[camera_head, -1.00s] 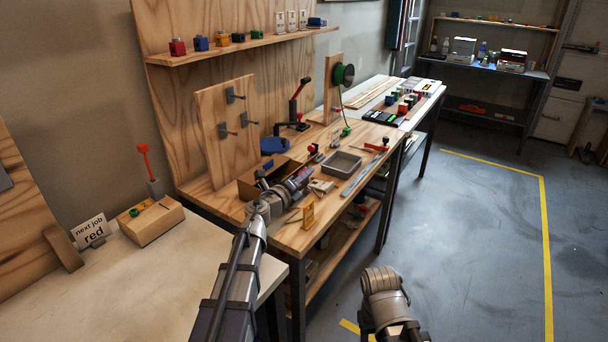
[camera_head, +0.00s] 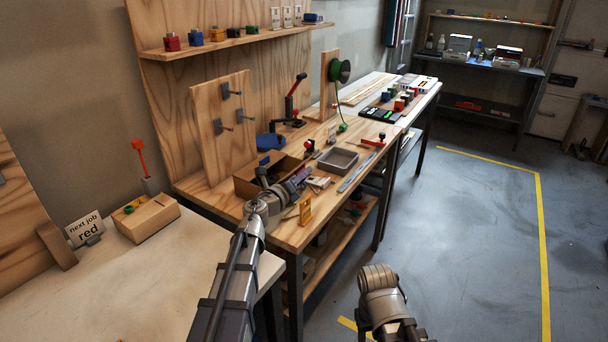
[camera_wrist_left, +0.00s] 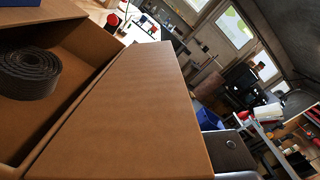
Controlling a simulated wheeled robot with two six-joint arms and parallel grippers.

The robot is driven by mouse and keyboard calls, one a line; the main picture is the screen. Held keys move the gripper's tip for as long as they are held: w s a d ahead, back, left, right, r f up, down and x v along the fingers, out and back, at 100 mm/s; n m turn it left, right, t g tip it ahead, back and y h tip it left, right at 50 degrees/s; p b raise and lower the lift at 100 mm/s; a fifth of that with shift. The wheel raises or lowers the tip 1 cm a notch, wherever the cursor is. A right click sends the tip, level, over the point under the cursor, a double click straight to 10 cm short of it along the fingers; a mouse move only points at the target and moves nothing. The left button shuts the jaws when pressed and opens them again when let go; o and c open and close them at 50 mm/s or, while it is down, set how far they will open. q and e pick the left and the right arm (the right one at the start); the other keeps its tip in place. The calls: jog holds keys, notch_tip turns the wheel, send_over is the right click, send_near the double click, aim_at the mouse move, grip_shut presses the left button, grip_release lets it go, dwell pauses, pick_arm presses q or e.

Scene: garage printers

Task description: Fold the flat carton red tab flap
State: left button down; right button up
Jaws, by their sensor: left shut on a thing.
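The brown carton (camera_head: 246,188) stands open on the wooden workbench, partly behind my left arm. In the left wrist view, a broad cardboard flap (camera_wrist_left: 130,110) fills the middle, and the open carton shows at left with a dark ribbed coil (camera_wrist_left: 30,72) inside. My left gripper (camera_head: 298,179) is at the carton's right side, shut on cardboard that I take to be the flap. A dark finger (camera_wrist_left: 230,153) lies at the flap's right edge in the left wrist view. I cannot make out a red tab. My right arm is low at the bottom, its gripper out of view.
A grey tray (camera_head: 338,160), a steel rule (camera_head: 357,172) and a yellow stand (camera_head: 305,210) are right of the carton. A "next job red" sign (camera_head: 85,229) and a slotted box (camera_head: 147,218) sit on the left table.

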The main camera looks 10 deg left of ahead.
pick_arm(q)
jog(key=c, duration=1)
grip_release()
jog(key=shift+v, duration=3.9)
